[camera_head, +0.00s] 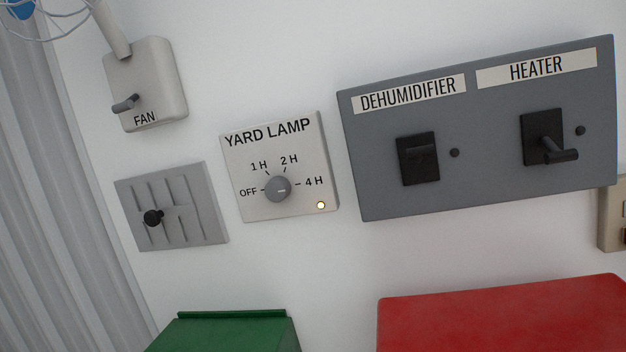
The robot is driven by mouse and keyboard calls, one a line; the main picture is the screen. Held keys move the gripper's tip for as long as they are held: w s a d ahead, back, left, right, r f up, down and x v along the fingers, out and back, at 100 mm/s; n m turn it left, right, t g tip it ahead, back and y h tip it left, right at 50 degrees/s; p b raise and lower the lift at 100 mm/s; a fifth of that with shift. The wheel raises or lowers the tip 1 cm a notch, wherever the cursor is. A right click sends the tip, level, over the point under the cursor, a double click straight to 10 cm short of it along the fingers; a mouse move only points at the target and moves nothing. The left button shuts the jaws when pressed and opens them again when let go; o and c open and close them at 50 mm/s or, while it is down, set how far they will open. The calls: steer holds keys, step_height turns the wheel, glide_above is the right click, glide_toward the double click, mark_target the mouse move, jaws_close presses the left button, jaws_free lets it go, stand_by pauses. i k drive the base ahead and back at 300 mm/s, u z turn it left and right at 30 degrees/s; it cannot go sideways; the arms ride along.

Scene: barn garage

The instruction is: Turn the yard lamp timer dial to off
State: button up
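The yard lamp timer (235,170) is a pale square plate on the white wall, tilted in the picture. Its round grey dial (278,189) has a light mark on the right side, pointing toward 4 H. OFF is printed left of the dial, with 1 H and 2 H above it. A small indicator light (320,205) at the plate's lower right glows. My gripper is not in view, and nothing touches the dial.
A FAN switch (155,85) with a lever is at upper left. Below it is a grey slotted plate (190,205) with a black knob. A DEHUMIDIFIER and HEATER panel (480,180) is at right. A green box (230,335) and red box (510,315) stand below.

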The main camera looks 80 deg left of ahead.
mark_target(279, 188)
steer(key=u, duration=0.2)
steer(key=k, duration=0.15)
steer(key=u, duration=2.95)
steer(key=k, duration=0.9)
steer(key=z, duration=1)
steer(key=i, duration=1)
steer(key=z, duration=0.05)
